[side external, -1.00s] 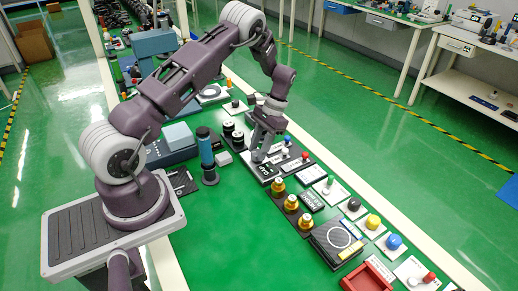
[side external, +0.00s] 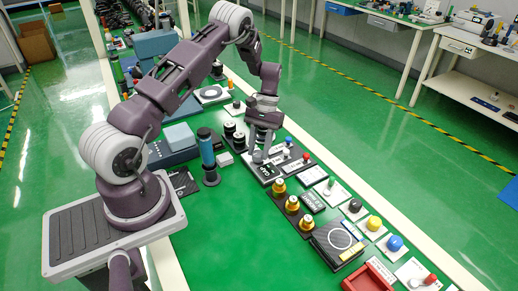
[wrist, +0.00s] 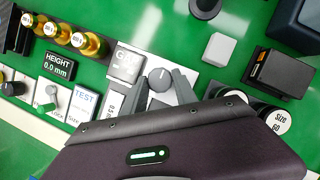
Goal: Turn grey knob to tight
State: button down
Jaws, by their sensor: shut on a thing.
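The grey knob (wrist: 160,79) is round with a pale pointer line on top. It sits on a plate with a dark label (wrist: 126,66) that is partly hidden by a finger. My gripper (wrist: 163,86) points down at the plate, with one finger on each side of the knob, shut on it. In the side external view my gripper (side external: 262,145) is low at the plate, and its fingers hide part of the grey knob (side external: 257,156). The tight mark cannot be made out.
Black spools (side external: 229,128) and a blue cylinder (side external: 207,150) stand on the other side.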

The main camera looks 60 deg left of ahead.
jog(key=shift+w, duration=0.1)
jog(key=c, duration=1)
grip_release()
jog(key=shift+o, duration=0.2)
jog(key=v, duration=0.7)
jog(key=shift+r, duration=0.1)
jog(key=s+d+r+m+t+y, duration=0.1)
jog(key=s+d+r, duration=0.1)
jog(key=d+r, duration=0.35)
jog(key=s+d+r+m+t, duration=0.1)
jog(key=s+d+r+t, duration=0.15)
jog(key=r, duration=0.65)
jog(key=s+d+r+m+t+y, duration=0.1)
jog(key=s+d+r, duration=0.1)
jog(key=d+r, duration=0.4)
jog(key=s+d+r+m+t, duration=0.1)
jog(key=s+d+m+t, duration=0.1)
jog(key=s, duration=0.7)
jog(key=s+d+r+m+t, duration=0.1)
jog(key=s+d+r+t, duration=0.1)
jog(key=s+d, duration=0.3)
jog(key=s+t, duration=0.1)
jog(key=s, duration=0.3)
jog(key=shift+d+r+m+y, duration=0.3)
jog(key=shift+r+m, duration=0.05)
jog(key=shift+m, duration=0.05)
